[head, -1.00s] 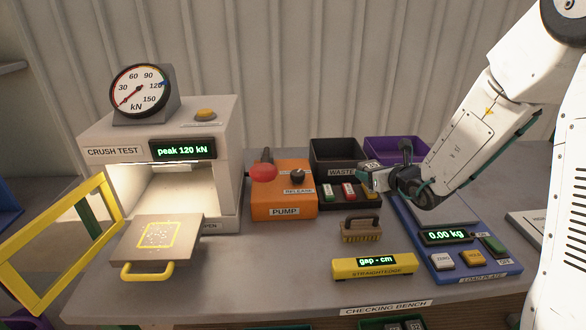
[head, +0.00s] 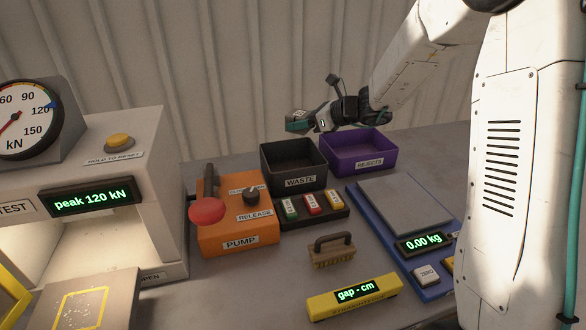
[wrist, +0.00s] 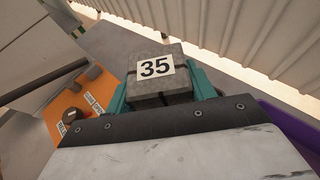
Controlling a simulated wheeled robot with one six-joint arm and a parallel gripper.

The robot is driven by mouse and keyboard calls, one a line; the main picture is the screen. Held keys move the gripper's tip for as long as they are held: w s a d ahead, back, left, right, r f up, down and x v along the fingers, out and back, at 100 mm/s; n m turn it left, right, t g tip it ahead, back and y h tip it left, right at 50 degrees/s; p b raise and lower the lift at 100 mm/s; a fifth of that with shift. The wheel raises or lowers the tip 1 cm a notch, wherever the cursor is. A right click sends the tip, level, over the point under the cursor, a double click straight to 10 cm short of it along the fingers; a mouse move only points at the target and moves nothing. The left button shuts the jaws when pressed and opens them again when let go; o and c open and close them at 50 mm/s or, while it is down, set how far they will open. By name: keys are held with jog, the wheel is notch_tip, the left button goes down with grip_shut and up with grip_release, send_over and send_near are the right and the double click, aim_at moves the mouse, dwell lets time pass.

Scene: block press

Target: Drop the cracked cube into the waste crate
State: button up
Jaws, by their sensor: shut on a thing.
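My gripper (head: 299,122) is shut on a grey cube (wrist: 157,90) with a white label reading 35. Dark lines that look like cracks run across the cube in the wrist view. The teal fingers (wrist: 160,101) grip it from both sides. In the head view the cube is small and mostly covered by the fingers. The black waste crate (head: 299,182), labelled WASTE, stands on the bench below the gripper. Its open top shows, and the part of its floor in view is dark. The gripper appears above its rear rim; the exact depth is hard to tell.
A purple rejects crate (head: 368,162) stands directly right of the waste crate. The crush press (head: 140,170) is at left.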

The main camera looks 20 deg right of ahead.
jog(key=shift+a+f, duration=0.2)
jog(key=shift+f, duration=0.8)
jog(key=shift+a+f, duration=0.15)
jog(key=shift+f, duration=0.85)
jog(key=o, duration=1.3)
jog(key=shift+o, duration=0.2)
jog(key=v, duration=0.8)
